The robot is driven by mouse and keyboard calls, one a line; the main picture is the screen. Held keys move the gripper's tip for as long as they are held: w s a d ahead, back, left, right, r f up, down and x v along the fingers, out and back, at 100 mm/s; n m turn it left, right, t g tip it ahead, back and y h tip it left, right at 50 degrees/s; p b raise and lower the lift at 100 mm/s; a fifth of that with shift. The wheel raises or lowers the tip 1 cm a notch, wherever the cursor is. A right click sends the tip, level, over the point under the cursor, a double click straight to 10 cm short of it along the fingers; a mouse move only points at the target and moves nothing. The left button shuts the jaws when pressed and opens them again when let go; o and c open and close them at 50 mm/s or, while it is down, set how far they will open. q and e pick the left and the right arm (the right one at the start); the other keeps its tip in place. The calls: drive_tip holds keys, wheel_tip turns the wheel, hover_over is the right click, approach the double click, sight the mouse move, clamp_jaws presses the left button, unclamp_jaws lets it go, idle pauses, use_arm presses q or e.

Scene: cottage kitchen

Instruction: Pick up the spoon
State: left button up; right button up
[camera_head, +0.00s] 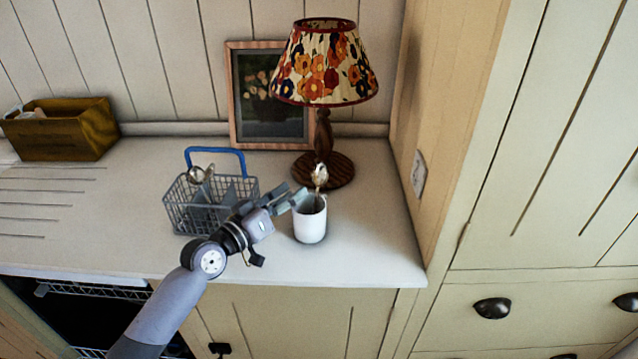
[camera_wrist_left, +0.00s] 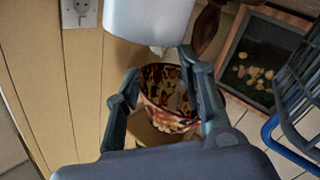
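A spoon (camera_head: 320,176) stands in a white mug (camera_head: 310,222) on the counter, bowl end up above the rim; its lower part is hidden inside the mug. Another spoon (camera_head: 197,175) shows in the wire basket (camera_head: 190,215). My left gripper (camera_head: 297,198) is just left of the mug's rim, below the standing spoon's bowl. In the left wrist view the mug (camera_wrist_left: 150,18) is at the top, upside down, and the left gripper (camera_wrist_left: 161,66) has its fingers spread. I cannot clearly make out the spoon between them. My right gripper is out of view.
A lamp with a flowered shade (camera_head: 325,70) stands behind the mug, and a framed picture (camera_head: 270,98) leans at the wall. The blue-handled basket is left of the gripper. A wooden box (camera_head: 62,130) sits far left. A cabinet side (camera_head: 440,140) bounds the right.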

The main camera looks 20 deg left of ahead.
sight(319, 173)
use_arm(q)
drive_tip(key=p+x, duration=0.1)
drive_tip(key=x, duration=0.7)
drive_tip(key=shift+a, duration=0.1)
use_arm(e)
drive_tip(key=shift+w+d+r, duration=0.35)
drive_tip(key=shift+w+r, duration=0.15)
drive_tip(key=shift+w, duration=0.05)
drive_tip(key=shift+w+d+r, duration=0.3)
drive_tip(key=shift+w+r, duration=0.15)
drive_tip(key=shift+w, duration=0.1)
use_arm(q)
drive_tip(key=shift+c, duration=0.3)
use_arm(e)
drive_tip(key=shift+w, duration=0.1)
use_arm(q)
drive_tip(key=shift+c, duration=1.3)
drive_tip(key=shift+f, duration=0.1)
clamp_jaws()
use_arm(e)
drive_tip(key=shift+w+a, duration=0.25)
